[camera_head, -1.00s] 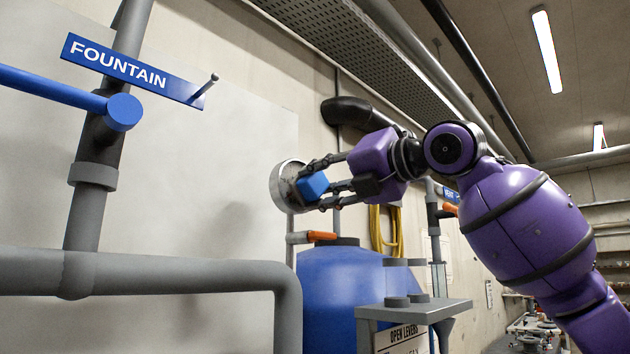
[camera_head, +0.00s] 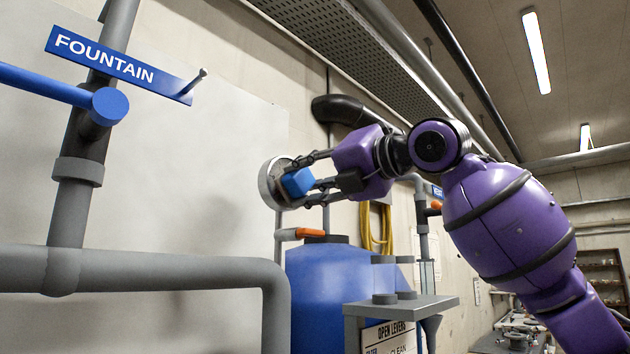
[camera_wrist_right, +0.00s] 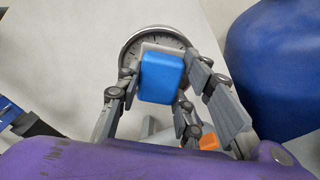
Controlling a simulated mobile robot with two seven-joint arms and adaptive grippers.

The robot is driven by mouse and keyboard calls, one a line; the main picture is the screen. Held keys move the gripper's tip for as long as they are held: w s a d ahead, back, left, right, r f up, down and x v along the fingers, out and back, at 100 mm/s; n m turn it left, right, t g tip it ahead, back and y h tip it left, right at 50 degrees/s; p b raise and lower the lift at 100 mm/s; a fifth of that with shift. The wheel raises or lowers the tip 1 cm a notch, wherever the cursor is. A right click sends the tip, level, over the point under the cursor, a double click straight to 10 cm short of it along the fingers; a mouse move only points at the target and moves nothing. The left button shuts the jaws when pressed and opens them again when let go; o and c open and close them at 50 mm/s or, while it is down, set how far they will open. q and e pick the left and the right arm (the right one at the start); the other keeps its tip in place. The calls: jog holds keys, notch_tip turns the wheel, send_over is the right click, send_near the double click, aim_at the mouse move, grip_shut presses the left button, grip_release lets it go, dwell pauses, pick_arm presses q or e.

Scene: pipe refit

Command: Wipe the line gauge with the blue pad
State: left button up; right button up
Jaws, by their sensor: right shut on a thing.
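The blue pad (camera_head: 298,182) is held between the fingers of my right gripper (camera_head: 308,183), which is shut on it. It also shows in the right wrist view (camera_wrist_right: 161,78). The line gauge (camera_head: 270,186) is a round dial with a grey rim, just beyond the pad. In the right wrist view the gauge (camera_wrist_right: 146,36) lies directly behind the pad, and its lower part is hidden. Some tick marks show along its upper edge. I cannot tell whether the pad touches the dial face. My left gripper is not in view.
A blue tank (camera_head: 335,275) stands below the gauge, with an orange-handled lever (camera_head: 308,233) beside it. Grey pipe (camera_head: 150,272) runs across the lower left. A blue FOUNTAIN sign (camera_head: 118,65) hangs upper left. A grey stand (camera_head: 400,306) is lower centre.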

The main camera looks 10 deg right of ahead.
aim_at(278, 177)
jog(key=shift+s+a, duration=0.6)
jog(key=shift+a, duration=0.25)
jog(key=shift+s+a, duration=0.55)
jog(key=shift+a, duration=0.3)
jog(key=shift+w+d, duration=0.1)
jog(key=shift+w+d, duration=2.05)
jog(key=shift+d, duration=1.05)
jog(key=shift+s+a, duration=0.7)
jog(key=shift+a, duration=0.4)
jog(key=shift+s+a, duration=0.7)
jog(key=shift+a, duration=0.35)
jog(key=shift+s+a, duration=0.7)
jog(key=shift+a, duration=0.4)
jog(key=shift+v, duration=3)
jog(key=shift+d, duration=0.1)
